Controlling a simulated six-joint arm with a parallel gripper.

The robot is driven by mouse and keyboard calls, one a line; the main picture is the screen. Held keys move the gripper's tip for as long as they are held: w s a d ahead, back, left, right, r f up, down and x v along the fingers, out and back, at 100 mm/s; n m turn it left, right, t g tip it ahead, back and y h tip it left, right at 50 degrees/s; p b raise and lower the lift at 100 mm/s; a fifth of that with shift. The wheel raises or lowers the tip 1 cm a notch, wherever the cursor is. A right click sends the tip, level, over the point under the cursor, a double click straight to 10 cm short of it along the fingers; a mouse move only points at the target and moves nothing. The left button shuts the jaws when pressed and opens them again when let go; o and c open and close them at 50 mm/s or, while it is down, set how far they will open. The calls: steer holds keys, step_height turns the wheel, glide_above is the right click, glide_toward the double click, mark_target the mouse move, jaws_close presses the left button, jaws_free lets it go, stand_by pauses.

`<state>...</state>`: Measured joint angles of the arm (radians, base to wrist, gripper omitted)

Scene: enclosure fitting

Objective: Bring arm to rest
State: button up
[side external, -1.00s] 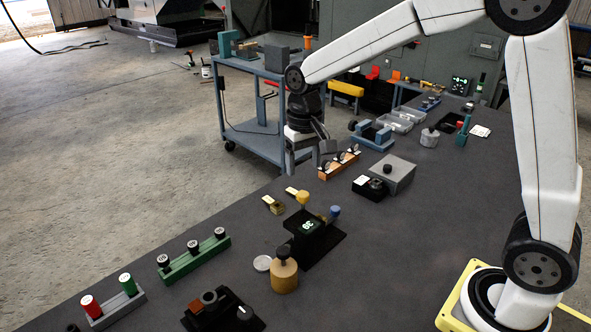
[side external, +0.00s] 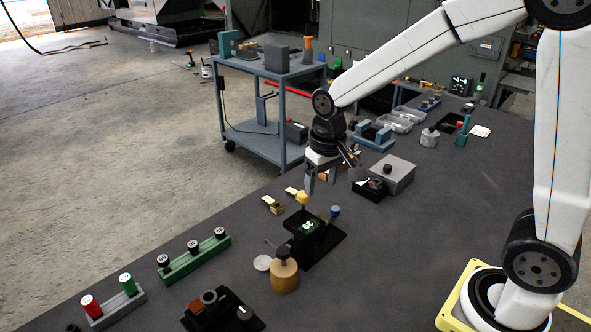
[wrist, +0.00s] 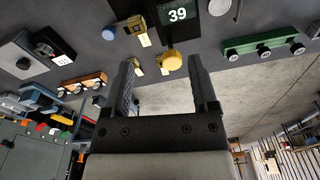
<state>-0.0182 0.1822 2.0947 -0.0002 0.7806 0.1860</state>
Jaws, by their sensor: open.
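My gripper (side external: 320,182) hangs above the dark workbench (side external: 215,275), fingers pointing down, behind the black fixture with the green "39" display (side external: 308,226) in the side view. In the wrist view my gripper (wrist: 163,75) shows two separated fingers with nothing held between them. A yellow knob (wrist: 171,60) lies in the picture between the fingertips, below them and apart from them. It also shows in the side view (side external: 302,197). An orange block with black-and-white round pieces (wrist: 82,84) is left of the fingers in the wrist view, and my gripper partly hides it in the side view.
A green rack (side external: 195,259), a grey rack with red and green cylinders (side external: 115,308) and a brass cylinder (side external: 284,277) stand on the near bench. A grey box (side external: 392,175) stands right of my gripper. A blue cart (side external: 262,140) stands beyond the bench edge.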

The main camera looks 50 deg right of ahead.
steer(key=s+f+n+t, duration=0.1)
steer(key=s+f, duration=0.4)
steer(key=s, duration=0.5)
steer(key=shift+d+f+n+t, duration=0.3)
steer(key=shift+d+n, duration=0.05)
steer(key=shift+n, duration=0.15)
steer(key=shift+w, duration=0.1)
